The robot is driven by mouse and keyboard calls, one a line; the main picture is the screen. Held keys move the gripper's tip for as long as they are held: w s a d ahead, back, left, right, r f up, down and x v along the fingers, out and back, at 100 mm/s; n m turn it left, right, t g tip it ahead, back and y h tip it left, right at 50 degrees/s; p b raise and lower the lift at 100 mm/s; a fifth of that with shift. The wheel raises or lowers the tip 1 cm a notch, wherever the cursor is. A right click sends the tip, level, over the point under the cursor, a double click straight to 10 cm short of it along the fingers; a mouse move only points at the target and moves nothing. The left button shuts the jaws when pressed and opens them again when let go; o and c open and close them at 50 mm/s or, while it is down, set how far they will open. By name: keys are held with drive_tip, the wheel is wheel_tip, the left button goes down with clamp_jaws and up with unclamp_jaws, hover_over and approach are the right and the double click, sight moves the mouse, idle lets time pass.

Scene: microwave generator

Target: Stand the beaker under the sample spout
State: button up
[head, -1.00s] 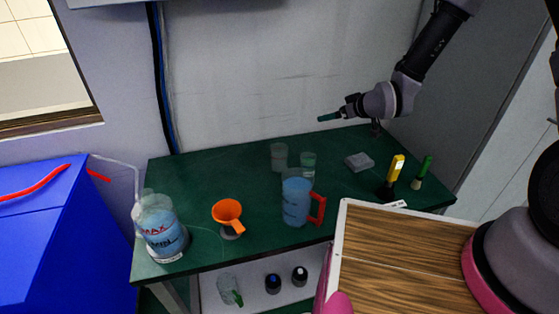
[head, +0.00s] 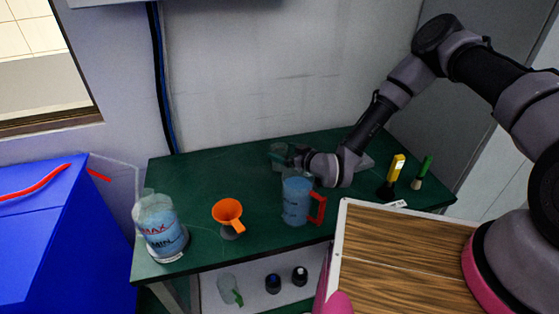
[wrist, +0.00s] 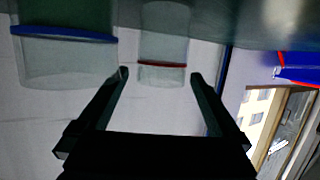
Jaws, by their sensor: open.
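Two clear beakers stand at the back of the green table. The red-banded beaker (wrist: 163,45) lies between my open fingertips in the wrist picture; I cannot tell whether they reach around it or stop short. It also shows in the head view (head: 278,150). A wider blue-banded beaker (wrist: 65,65) is at the left of the wrist view; in the head view my arm mostly hides it. My gripper (wrist: 159,74) is open and empty, and in the head view it reaches in low from the right (head: 295,154). I cannot make out the sample spout.
A jug with a red handle (head: 296,202) stands in front of my gripper. An orange funnel (head: 227,212) and a MAX/MIN jar (head: 160,232) stand left. Yellow (head: 397,167) and green (head: 424,166) handled items stand right. The table's back left is clear.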

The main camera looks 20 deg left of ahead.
sight(274, 148)
drive_tip(key=x, duration=0.5)
drive_tip(key=shift+w+a+f, duration=0.1)
drive_tip(key=shift+a+f, duration=0.1)
drive_tip(key=shift+a, duration=0.05)
drive_tip(key=shift+r, duration=0.1)
drive_tip(key=c, duration=1.3)
